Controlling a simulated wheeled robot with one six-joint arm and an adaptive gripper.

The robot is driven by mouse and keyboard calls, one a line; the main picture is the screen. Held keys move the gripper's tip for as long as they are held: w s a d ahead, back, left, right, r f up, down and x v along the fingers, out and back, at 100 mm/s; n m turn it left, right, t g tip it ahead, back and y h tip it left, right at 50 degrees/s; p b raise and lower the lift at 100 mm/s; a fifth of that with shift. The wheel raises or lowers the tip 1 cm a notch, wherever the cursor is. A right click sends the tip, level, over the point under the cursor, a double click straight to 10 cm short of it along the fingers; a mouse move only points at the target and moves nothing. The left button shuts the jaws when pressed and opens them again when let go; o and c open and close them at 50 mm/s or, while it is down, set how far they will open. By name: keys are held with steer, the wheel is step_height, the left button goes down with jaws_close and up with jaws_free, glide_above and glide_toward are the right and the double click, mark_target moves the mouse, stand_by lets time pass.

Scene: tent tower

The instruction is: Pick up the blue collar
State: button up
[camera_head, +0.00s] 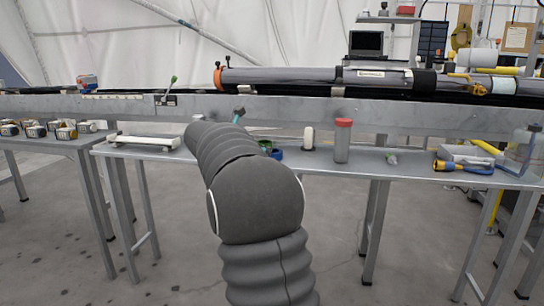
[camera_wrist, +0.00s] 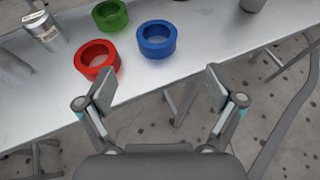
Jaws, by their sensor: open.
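The blue collar (camera_wrist: 157,40) is a short thick ring lying flat on the grey metal table (camera_wrist: 205,52) in the wrist view. A red collar (camera_wrist: 97,60) lies to its left, and a green collar (camera_wrist: 110,15) lies behind, to the upper left. My gripper (camera_wrist: 160,92) is open and empty, with its fingers spread on either side and the blue collar beyond the gap between them. In the head view my arm hides most of the collars. A bit of blue (camera_head: 276,154) shows beside the arm on the table.
A silver can (camera_wrist: 44,31) stands left of the collars. In the head view, a red-capped grey container (camera_head: 343,141) and a white cylinder (camera_head: 308,138) stand on the table. A long grey tube (camera_head: 300,77) runs behind. Blue and yellow tools (camera_head: 463,167) lie at right.

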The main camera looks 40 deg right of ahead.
steer(key=x, duration=0.6)
steer(key=shift+d+f, duration=0.15)
steer(key=shift+d, duration=0.05)
steer(key=shift+w+b+x, duration=0.15)
steer(key=shift+b+x, duration=0.15)
steer(key=shift+x, duration=1.1)
steer(key=shift+w+b+x, duration=0.15)
steer(key=shift+b+x, duration=0.1)
steer(key=shift+x, duration=1.1)
steer(key=shift+a, duration=0.15)
steer(key=c, duration=1.3)
